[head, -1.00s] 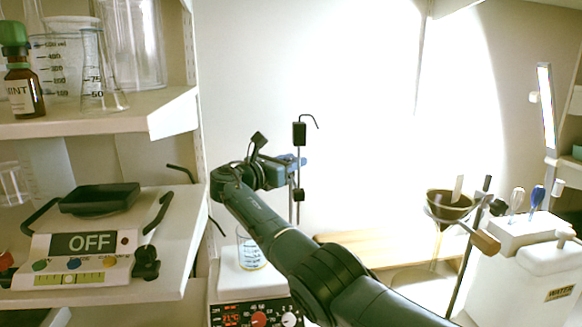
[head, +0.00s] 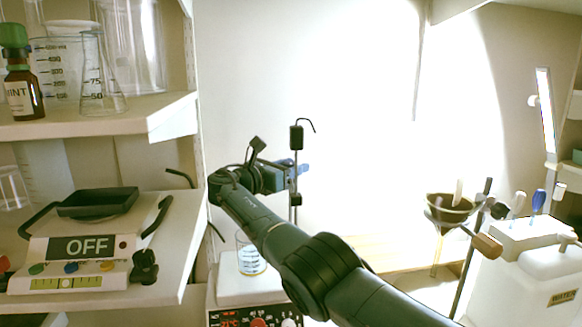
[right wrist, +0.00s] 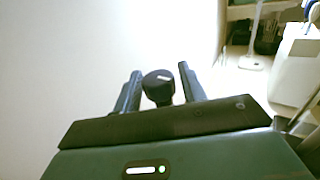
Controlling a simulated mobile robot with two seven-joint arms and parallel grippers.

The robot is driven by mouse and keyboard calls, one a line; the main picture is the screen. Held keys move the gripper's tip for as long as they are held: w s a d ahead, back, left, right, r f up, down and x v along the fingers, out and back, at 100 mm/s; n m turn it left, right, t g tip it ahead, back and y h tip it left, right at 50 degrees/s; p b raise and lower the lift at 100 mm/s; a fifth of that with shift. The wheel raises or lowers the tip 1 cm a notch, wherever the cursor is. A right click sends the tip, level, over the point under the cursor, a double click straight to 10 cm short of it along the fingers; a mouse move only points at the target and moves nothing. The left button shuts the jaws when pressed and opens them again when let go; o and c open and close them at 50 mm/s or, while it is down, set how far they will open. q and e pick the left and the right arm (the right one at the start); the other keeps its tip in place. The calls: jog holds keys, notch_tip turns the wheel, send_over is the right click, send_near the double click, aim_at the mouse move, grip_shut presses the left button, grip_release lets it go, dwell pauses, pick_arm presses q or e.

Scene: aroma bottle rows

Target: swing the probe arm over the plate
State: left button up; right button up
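A hotplate (head: 228,293) with a red display stands at the bottom centre in the head view, and a beaker (head: 250,256) with liquid is on its plate. A thin upright rod (head: 298,215) stands behind it. It carries a black block (head: 296,138) with a thin hooked wire (head: 309,123), likely the probe arm, bending right at the top. My right gripper (head: 293,172) is at the rod, below the block. In the right wrist view its fingers (right wrist: 160,85) are apart, with a dark round knob (right wrist: 158,88) between them and a gap at the right finger. My left gripper is out of view.
A shelf unit at left holds glassware, a mint bottle (head: 22,85) and a device marked OFF (head: 82,248). At right are a funnel (head: 450,210) on a stand and a white water tank (head: 545,275). A wooden bench (head: 400,252) lies behind.

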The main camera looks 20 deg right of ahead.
jog(key=shift+o, duration=1)
jog(key=v, duration=0.7)
jog(key=shift+a, duration=0.3)
